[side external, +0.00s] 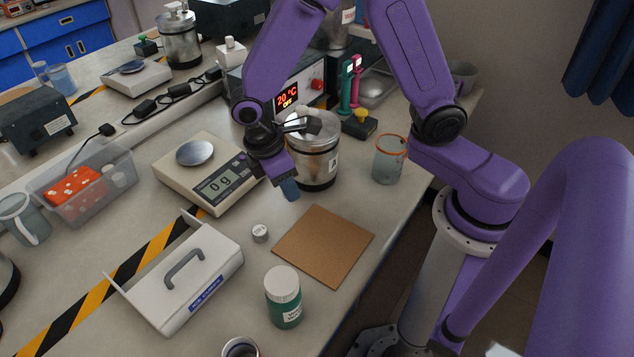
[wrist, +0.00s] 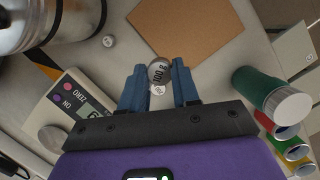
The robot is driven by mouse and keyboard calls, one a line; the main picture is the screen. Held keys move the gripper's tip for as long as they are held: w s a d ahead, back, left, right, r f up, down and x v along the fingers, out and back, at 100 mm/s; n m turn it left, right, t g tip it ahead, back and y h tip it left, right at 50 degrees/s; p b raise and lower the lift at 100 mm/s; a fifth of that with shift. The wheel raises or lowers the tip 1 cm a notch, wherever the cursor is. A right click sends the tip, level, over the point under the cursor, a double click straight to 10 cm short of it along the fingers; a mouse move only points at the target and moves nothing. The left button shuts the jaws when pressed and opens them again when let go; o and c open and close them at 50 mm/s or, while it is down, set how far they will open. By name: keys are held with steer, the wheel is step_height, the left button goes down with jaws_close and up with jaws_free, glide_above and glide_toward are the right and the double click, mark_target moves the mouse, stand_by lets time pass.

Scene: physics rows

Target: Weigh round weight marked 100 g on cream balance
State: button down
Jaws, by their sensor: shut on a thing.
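My gripper (side external: 288,188) hangs above the bench, between the cream balance and the cork mat. In the wrist view its blue fingers (wrist: 160,82) are shut on the round metal weight (wrist: 160,72), whose top reads 100 g. The fingers hide this weight in the side view. The cream balance (side external: 172,178) stands to the left of my gripper. Its round metal pan (side external: 195,153) is empty and its display reads 0 g. Part of the balance shows at lower left in the wrist view (wrist: 62,103).
Another small round weight (side external: 260,233) stands on the bench beside the cork mat (side external: 323,246). A metal canister (side external: 314,160) stands close behind my gripper. A green bottle (side external: 283,300) and a white box with a handle (side external: 205,290) stand in front. A glass beaker (side external: 388,160) is at right.

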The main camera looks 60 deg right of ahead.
steer(key=w+a+m+g+y, duration=0.2)
steer(key=w+a+m, duration=0.1)
steer(key=w+m, duration=0.7)
steer(key=r+m+t+y, duration=0.15)
steer(key=m+t, duration=0.45)
steer(key=m, duration=2.7)
glide_above(193, 151)
steer(key=shift+y, duration=0.25)
steer(key=shift+s+d+f, duration=0.1)
steer(key=shift+s+f, duration=0.05)
steer(key=shift+f, duration=0.9)
steer(key=shift+s+f, duration=0.15)
steer(key=shift+f, duration=0.85)
steer(key=shift+s+d+f, duration=0.1)
steer(key=shift+s+f, duration=0.05)
steer(key=shift+f, duration=0.9)
steer(key=shift+f, duration=0.35)
steer(key=shift+c, duration=2.2)
jaws_free()
